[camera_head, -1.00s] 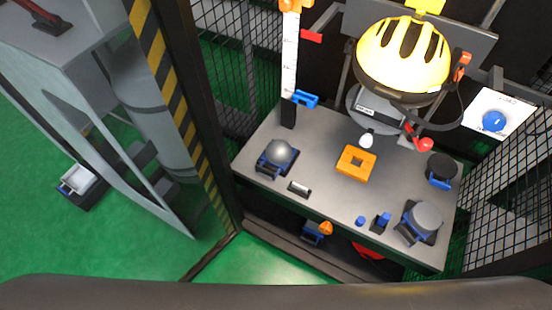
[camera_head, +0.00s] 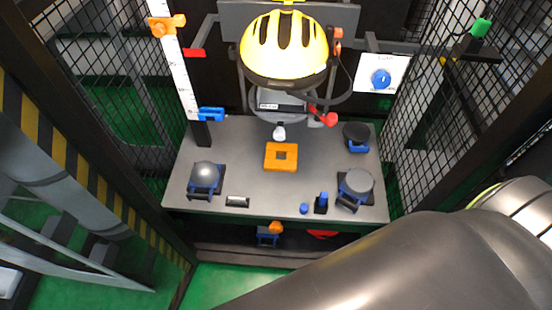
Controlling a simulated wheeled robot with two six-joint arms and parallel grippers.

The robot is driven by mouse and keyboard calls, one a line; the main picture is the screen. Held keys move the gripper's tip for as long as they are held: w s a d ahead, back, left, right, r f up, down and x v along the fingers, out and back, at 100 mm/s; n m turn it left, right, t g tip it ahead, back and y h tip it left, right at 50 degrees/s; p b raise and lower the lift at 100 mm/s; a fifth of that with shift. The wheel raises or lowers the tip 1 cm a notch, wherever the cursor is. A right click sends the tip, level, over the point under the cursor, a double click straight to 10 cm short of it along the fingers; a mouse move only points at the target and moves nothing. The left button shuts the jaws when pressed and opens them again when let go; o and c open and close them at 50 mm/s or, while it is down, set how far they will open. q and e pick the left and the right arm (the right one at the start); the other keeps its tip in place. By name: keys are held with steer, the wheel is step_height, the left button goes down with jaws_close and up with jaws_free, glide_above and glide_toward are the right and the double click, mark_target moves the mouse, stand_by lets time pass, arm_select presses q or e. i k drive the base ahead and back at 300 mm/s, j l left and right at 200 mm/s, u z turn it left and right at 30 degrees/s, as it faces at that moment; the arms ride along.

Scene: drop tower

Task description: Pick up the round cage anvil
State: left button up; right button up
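A grey dome-topped anvil (camera_head: 205,174) with a blue handle sits at the left of the grey table inside the mesh cage. A flat-topped round grey anvil (camera_head: 357,184) with a blue handle sits at the right front of the table. A dark round piece (camera_head: 356,131) with a blue handle stands behind it at the right. I cannot tell from the picture which of these the name means. All rest on the table with nothing touching them from above. Neither of my grippers is in view.
A yellow helmet (camera_head: 284,46) hangs over the table (camera_head: 245,132). An orange square block (camera_head: 281,157), a small cylinder (camera_head: 237,202) and small blue parts (camera_head: 322,203) lie on it. A white ruler post (camera_head: 177,75) stands back left. Mesh walls flank the table. A large dark shape covers the lower right.

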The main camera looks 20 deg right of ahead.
mark_target(205, 175)
steer(key=k+l+u, duration=0.15)
steer(key=u, duration=0.25)
steer(key=k+l+u, duration=0.2)
steer(key=u, duration=0.15)
steer(key=l, duration=0.1)
